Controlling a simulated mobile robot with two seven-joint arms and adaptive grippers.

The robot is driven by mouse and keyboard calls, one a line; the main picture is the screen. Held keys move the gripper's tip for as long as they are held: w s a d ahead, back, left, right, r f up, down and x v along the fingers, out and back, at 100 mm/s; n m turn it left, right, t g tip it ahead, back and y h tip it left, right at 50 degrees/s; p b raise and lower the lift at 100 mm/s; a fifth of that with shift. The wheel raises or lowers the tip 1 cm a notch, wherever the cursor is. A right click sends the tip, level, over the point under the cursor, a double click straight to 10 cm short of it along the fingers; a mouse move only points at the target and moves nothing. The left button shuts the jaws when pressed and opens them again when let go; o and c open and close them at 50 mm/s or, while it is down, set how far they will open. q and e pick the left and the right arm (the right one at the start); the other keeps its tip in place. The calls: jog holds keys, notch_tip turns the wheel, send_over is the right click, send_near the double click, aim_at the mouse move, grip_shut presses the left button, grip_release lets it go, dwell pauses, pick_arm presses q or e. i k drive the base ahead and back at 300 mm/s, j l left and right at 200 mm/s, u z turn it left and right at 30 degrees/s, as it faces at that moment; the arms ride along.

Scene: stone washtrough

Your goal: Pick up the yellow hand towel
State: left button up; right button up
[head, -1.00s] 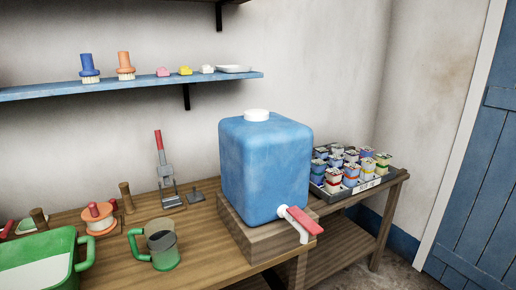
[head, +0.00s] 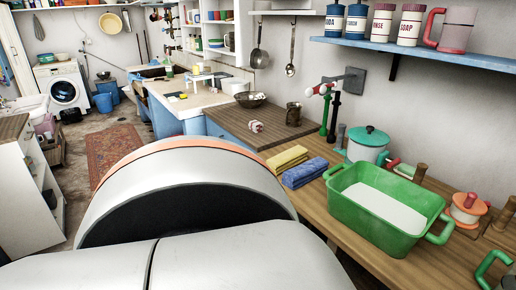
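The yellow hand towel (head: 287,159) lies folded on the wooden counter in the head view, right of the middle. A folded blue towel (head: 305,173) lies beside it on the near side. My own large white arm link with an orange band fills the lower left and middle of the view, close in front of the towels. Neither gripper shows.
A green basin (head: 385,208) with white contents stands right of the towels. Behind it is a teal-lidded pot (head: 368,145). A small rolled item (head: 256,126) and a dark mug (head: 293,114) stand on the darker wooden board (head: 240,128). A blue shelf (head: 425,52) hangs above.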

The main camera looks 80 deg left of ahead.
aim_at(292, 157)
jog(key=j+u, duration=0.1)
jog(key=u, duration=2.05)
